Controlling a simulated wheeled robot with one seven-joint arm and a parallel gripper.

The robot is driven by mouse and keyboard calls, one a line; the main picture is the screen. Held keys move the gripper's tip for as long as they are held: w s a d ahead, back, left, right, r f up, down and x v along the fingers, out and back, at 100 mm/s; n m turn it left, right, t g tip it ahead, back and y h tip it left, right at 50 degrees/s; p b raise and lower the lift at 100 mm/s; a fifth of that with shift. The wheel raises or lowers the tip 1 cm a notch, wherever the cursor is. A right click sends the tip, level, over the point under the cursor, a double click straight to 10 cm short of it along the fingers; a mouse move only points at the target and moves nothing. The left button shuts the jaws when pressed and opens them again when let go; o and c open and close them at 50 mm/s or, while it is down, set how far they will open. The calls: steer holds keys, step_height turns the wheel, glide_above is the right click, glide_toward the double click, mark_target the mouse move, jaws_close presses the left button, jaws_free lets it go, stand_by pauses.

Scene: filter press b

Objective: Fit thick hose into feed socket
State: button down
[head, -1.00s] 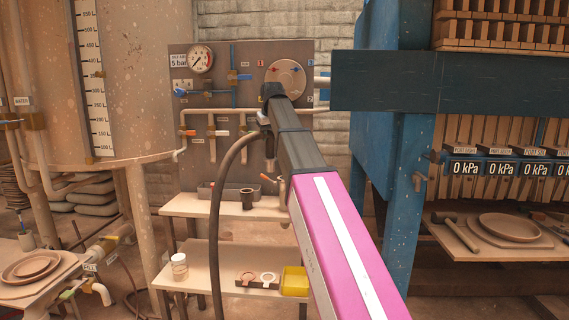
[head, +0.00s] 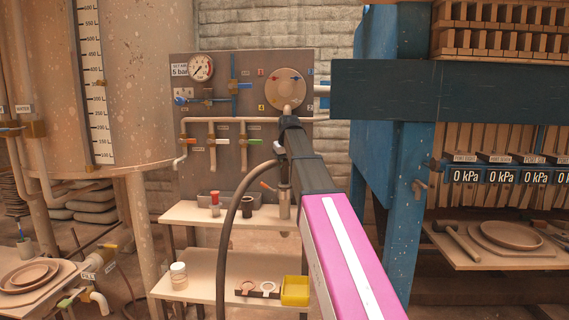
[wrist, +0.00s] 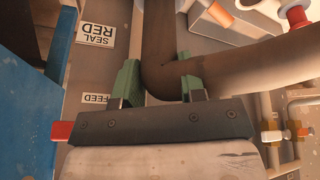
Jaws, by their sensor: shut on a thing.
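The thick hose is a dark brown tube. In the head view, the hose (head: 228,225) hangs in a long curve down and left from my gripper (head: 290,122). In the wrist view, the hose (wrist: 240,70) comes from the right, bends at my gripper (wrist: 160,85) and runs up the picture. The green finger pads are shut on it. In the head view my gripper is in front of the panel, just below the round disc. A FEED label (wrist: 95,98) shows left of the fingers in the wrist view. I cannot make out the feed socket's opening or the hose's free end.
The panel (head: 185,110) carries a gauge, pipes and several coloured valve handles. A blue beam and frame (head: 400,95) stand close on the right. Below is a shelf (head: 180,212) with small cups, and a lower one with a yellow bin (head: 295,291). A tank stands left.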

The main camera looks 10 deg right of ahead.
steer(key=shift+f, duration=0.1)
steer(key=c, duration=0.7)
jaws_free()
steer(key=v, duration=1.2)
